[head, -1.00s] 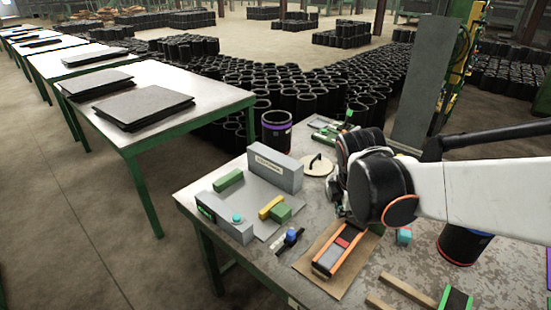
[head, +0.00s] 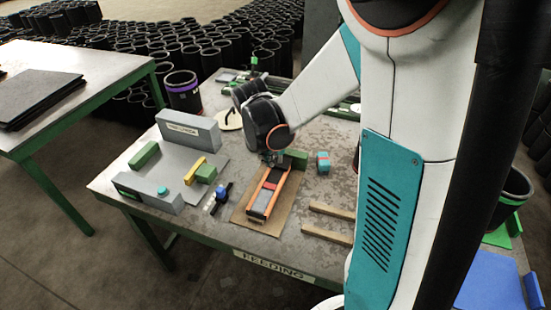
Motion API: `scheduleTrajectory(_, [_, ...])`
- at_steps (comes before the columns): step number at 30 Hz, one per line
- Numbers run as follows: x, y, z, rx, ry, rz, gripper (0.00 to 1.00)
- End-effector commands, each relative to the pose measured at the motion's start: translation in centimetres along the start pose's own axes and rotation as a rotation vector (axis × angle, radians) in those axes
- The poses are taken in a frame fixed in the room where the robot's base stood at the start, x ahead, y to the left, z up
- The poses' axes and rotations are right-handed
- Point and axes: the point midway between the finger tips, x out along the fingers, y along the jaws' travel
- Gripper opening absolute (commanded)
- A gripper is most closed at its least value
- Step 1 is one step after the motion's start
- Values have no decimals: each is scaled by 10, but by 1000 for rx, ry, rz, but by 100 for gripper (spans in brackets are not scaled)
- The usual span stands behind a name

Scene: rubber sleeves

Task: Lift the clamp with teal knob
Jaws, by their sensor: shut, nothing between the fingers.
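The gripper is right of both knobs.
A grey fixture plate (head: 205,160) carries green and yellow blocks and an upright grey wall (head: 188,132). A round beige disc (head: 228,121) is behind my wrist. Black sleeves stand beyond the table.

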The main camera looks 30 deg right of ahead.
Motion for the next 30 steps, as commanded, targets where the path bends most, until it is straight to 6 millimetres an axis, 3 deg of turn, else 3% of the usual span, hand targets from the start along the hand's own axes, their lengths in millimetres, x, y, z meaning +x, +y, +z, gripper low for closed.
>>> scheduleTrajectory(8, [19, 0, 0, 2, 0, 1, 0])
scheduleTrajectory(21, [105, 1, -1, 2, 0, 1, 0])
scheduleTrajectory(30, [89, 0, 32, 2, 0, 1, 0])
